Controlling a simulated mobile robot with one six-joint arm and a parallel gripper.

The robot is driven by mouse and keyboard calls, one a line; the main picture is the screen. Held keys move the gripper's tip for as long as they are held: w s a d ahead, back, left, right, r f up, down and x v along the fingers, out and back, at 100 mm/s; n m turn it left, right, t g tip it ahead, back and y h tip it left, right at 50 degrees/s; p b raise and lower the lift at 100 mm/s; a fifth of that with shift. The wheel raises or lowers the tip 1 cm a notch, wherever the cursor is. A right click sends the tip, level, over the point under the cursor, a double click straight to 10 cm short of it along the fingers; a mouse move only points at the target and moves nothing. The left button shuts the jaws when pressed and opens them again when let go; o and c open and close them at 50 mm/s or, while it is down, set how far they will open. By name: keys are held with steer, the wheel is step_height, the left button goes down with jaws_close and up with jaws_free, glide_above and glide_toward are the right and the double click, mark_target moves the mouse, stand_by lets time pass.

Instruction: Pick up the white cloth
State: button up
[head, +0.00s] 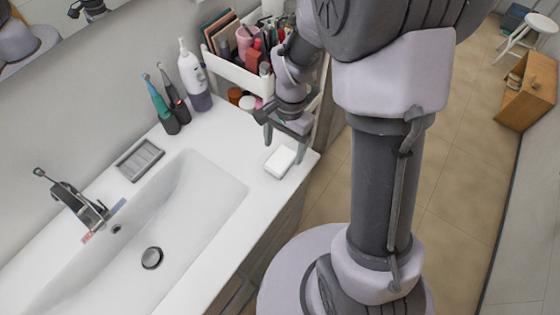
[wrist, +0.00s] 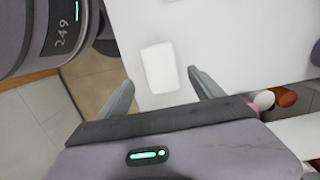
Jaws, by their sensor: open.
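The white cloth (head: 280,161) is a small folded block lying on the white counter near its right front corner, to the right of the sink. In the wrist view the cloth (wrist: 160,67) lies flat just beyond the fingertips, roughly between their lines. My gripper (head: 284,142) is above and just behind the cloth in the head view, and it is open and empty.
A sink basin (head: 190,200) takes up the counter to the left. Toothbrushes (head: 160,105), a white and purple bottle (head: 194,78) and a grey soap dish (head: 140,159) stand along the wall. A filled cosmetics cart (head: 238,74) is close behind my gripper. The counter's edge is near the cloth.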

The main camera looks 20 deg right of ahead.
mark_target(281, 159)
steer(key=f+b, duration=0.1)
steer(key=f, duration=0.1)
steer(key=a+f+b, duration=0.1)
steer(key=f, duration=0.2)
steer(key=shift+s+f, duration=0.1)
steer(key=shift+s, duration=0.05)
steer(key=shift+f+b, duration=0.2)
steer(key=shift+b, duration=0.15)
steer(key=c, duration=1.6)
steer(key=shift+r, duration=0.15)
